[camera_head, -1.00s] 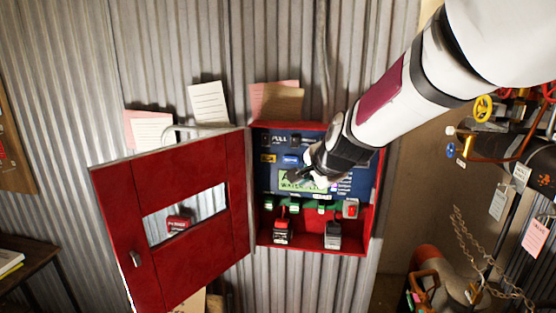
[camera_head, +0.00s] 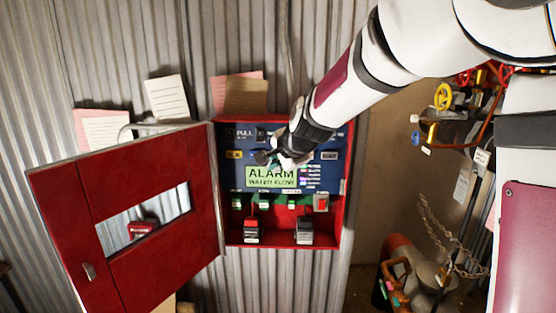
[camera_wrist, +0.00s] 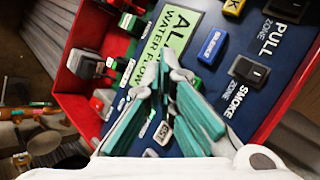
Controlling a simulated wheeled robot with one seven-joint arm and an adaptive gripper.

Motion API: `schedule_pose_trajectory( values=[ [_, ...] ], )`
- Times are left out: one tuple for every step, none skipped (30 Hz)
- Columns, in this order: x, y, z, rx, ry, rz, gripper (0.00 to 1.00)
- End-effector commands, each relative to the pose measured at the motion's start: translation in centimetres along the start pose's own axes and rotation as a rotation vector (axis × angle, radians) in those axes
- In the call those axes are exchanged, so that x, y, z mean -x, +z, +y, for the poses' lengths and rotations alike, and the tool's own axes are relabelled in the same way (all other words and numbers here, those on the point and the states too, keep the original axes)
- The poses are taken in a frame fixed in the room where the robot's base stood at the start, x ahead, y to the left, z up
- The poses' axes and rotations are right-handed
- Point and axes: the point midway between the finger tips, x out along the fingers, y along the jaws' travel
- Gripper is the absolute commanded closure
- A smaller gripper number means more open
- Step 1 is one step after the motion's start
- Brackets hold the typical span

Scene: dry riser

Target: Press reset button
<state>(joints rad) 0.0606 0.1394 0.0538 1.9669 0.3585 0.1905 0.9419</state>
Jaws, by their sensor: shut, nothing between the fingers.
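The alarm panel (camera_head: 317,143) is a dark blue face inside an open red box. My gripper (camera_head: 272,161) is shut and empty, in front of the panel just above the green display (camera_head: 272,178) reading ALARM WATER FLOW. In the wrist view its teal-padded fingers (camera_wrist: 164,78) cover part of the button row. A blue SILENCE button (camera_wrist: 212,45) shows to the right of the fingers, and a pale button (camera_wrist: 163,132) with partly hidden lettering ending in "EST" below them. I cannot make out a reset label; that button may be behind my fingers. Contact with the panel cannot be told.
The red box door (camera_head: 130,225) stands open to the left. A red module (camera_head: 252,232) and a grey module (camera_head: 304,230) sit in the box bottom. Black PULL and SMOKE zone switches (camera_wrist: 250,72) are near. Pipes with a yellow valve wheel (camera_head: 443,96) stand at right.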

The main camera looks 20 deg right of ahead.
Motion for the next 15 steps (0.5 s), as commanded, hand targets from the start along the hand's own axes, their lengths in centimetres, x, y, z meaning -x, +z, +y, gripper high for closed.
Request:
schedule_pose_trajectory(
  values=[
    [-0.8, -0.4, -0.3, -0.001, 0.000, 0.001, 1.00],
    [-1.1, -0.6, -0.5, 0.000, 0.000, 0.001, 1.00],
    [-1.4, -0.9, -0.7, 0.000, 0.000, 0.002, 1.00],
    [-1.6, -1.0, -0.9, 0.000, 0.001, 0.001, 1.00],
    [-1.8, -1.2, -1.0, 0.000, 0.001, 0.001, 1.00],
    [-2.0, -1.4, -1.2, 0.000, 0.002, 0.000, 1.00],
    [-2.2, -1.5, -1.4, 0.000, 0.001, 0.001, 1.00],
    [-2.3, -1.6, -1.5, 0.000, 0.001, 0.001, 1.00],
    [-2.4, -1.8, -1.7, 0.001, 0.000, 0.001, 1.00],
    [-2.5, -1.8, -1.7, 0.001, 0.000, 0.001, 1.00],
    [-2.6, -1.9, -1.8, 0.001, 0.001, 0.001, 1.00],
    [-2.7, -2.0, -1.9, 0.001, 0.001, 0.000, 1.00],
    [-2.8, -2.0, -1.9, 0.001, 0.001, 0.000, 1.00],
    [-2.8, -2.0, -1.9, 0.001, 0.001, 0.000, 1.00],
    [-2.8, -2.1, -2.0, 0.001, 0.001, 0.000, 1.00]
  ],
)
